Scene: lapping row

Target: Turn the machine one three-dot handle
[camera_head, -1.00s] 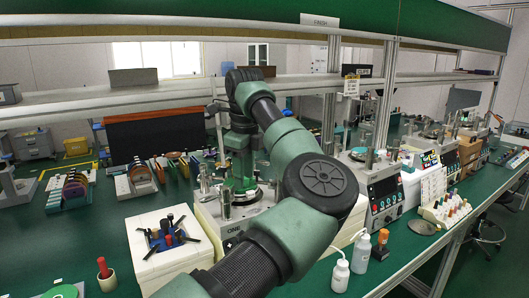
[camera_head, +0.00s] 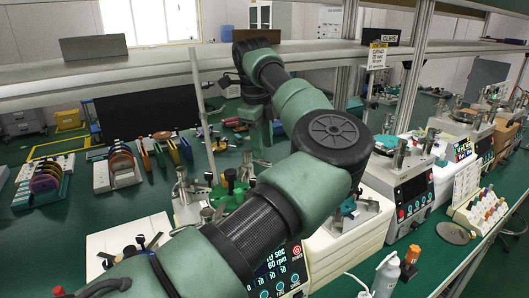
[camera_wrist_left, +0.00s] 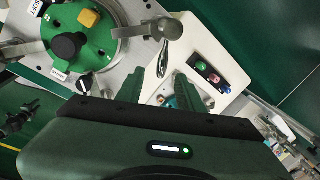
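Machine one (camera_head: 274,270) is a white-cased lapping machine, partly hidden behind my left arm. Its top has a green round plate (camera_wrist_left: 95,35) with a black knob (camera_wrist_left: 68,46) and a yellow block (camera_wrist_left: 89,18) in the left wrist view. A metal lever with a rounded end (camera_wrist_left: 164,29) stands just beyond my fingers; I cannot see three dots on it. My left gripper (camera_wrist_left: 172,76) is open with nothing clearly between its fingers. My right gripper is out of view.
The white casing carries red and green buttons (camera_wrist_left: 207,73). A similar machine (camera_head: 412,195) stands to the right. A white box (camera_head: 128,243) with black-handled tools is at left. Bottles (camera_head: 386,274) stand near the front edge. A shelf rail (camera_head: 130,68) crosses behind.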

